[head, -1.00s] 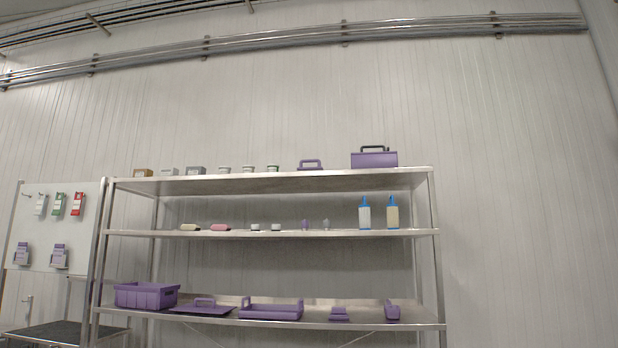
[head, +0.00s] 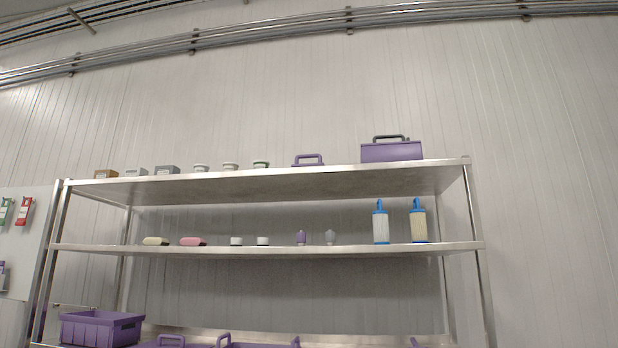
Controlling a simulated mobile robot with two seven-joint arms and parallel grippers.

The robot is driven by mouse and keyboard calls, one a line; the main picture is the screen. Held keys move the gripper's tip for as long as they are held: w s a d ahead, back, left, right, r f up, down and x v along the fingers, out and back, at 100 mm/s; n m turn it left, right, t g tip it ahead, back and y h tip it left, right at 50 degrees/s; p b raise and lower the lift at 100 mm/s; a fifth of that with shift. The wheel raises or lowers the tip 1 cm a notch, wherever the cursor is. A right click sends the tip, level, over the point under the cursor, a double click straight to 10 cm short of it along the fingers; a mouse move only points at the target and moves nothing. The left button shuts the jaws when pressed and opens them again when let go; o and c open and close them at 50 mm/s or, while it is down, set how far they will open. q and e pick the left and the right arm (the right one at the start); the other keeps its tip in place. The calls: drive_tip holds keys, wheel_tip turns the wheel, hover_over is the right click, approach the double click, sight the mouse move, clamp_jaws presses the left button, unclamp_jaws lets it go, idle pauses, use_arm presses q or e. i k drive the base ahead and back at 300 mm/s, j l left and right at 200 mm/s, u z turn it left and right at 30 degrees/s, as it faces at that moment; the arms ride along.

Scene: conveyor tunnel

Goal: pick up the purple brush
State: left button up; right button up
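I cannot tell for sure which purple thing is the brush. A low purple piece with a raised handle (head: 308,161) sits on the top shelf, left of a purple box. A small purple item (head: 301,238) stands on the middle shelf. At the lower edge of the view, the tops of purple items show on the bottom shelf: a looped handle (head: 171,341), a wider tray-like piece (head: 258,345) and a small tip (head: 414,342). The rest of these is cut off. Neither of my grippers is in view.
A steel shelf rack (head: 270,184) stands against a white panelled wall. A purple box with a dark handle (head: 391,151), a purple crate (head: 100,329) and two blue-topped bottles (head: 380,222) stand on it. A white board (head: 22,240) is at the left.

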sight(314, 156)
drive_tip(key=i, duration=1.2)
drive_tip(key=i+j, duration=0.15)
drive_tip(key=j, duration=0.15)
drive_tip(key=i+j, duration=0.1)
drive_tip(key=j, duration=0.25)
drive_tip(key=i+j+u, duration=0.1)
drive_tip(key=j, duration=0.2)
drive_tip(key=i, duration=0.05)
